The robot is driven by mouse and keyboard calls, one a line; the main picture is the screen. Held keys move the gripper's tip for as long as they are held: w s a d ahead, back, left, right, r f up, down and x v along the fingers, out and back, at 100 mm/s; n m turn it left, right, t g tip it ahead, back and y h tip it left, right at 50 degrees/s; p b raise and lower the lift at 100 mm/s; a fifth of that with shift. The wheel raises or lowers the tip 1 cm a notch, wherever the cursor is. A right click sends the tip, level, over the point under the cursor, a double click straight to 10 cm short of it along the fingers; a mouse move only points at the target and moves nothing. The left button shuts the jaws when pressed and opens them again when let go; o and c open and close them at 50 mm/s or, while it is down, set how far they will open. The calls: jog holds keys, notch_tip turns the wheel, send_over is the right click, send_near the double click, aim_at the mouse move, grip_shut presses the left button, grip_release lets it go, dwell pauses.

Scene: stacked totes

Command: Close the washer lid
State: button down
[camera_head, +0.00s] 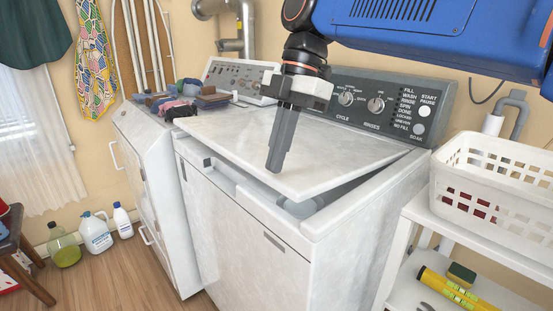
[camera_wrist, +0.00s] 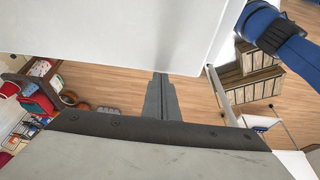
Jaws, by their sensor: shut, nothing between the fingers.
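The washer (camera_head: 250,240) is a white top-loader with a dark control panel at the back. Its lid (camera_head: 225,140) is a flat white panel, hinged at the back and tilted slightly up, with a dark gap and part of the tub opening showing under its front right edge. My gripper (camera_head: 273,168) points down with its fingers together and empty, in front of the lid's top in the picture. In the wrist view the fingers (camera_wrist: 161,80) end at the edge of a large white surface, probably the washer or its lid. I cannot tell whether they touch it.
A white basket (camera_head: 490,205) sits on a shelf unit to the right. A second white machine (camera_head: 150,180) stands on the left, with folded cloths (camera_head: 190,98) on top. Bottles (camera_head: 95,232) and a stool (camera_head: 15,260) stand on the wooden floor at left.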

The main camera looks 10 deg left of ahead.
aim_at(274, 188)
jog(key=shift+f, duration=0.45)
jog(key=shift+t+h, duration=0.5)
jog(key=shift+t, duration=0.2)
jog(key=f, duration=0.4)
jog(key=s+f, duration=0.1)
jog(key=f, duration=0.2)
jog(key=shift+a+f, duration=0.1)
jog(key=shift+a, duration=0.1)
notch_tip(274, 188, up, 18)
jog(key=w+d, duration=0.2)
jog(key=w, duration=0.1)
jog(key=w+d+f+m+t, duration=0.2)
jog(key=d+f+m, duration=0.2)
jog(key=d+m, duration=0.5)
jog(key=s+d+f+m+t, duration=0.25)
jog(key=d+f+m, duration=0.35)
jog(key=d+f, duration=0.45)
jog(key=s+d+f+m+t, duration=0.1)
jog(key=s+d+f+m, duration=0.45)
jog(key=d, duration=0.75)
jog(key=s+d+f+m, duration=0.2)
jog(key=d+f+m, duration=0.1)
jog(key=f, duration=0.4)
jog(key=s+d+f+m+t+h, duration=0.1)
jog(key=s+d+f+m, duration=0.2)
jog(key=f, duration=0.5)
jog(key=shift+d+f+m, duration=0.15)
jog(key=shift+d+m, duration=0.45)
jog(key=shift+m, duration=0.65)
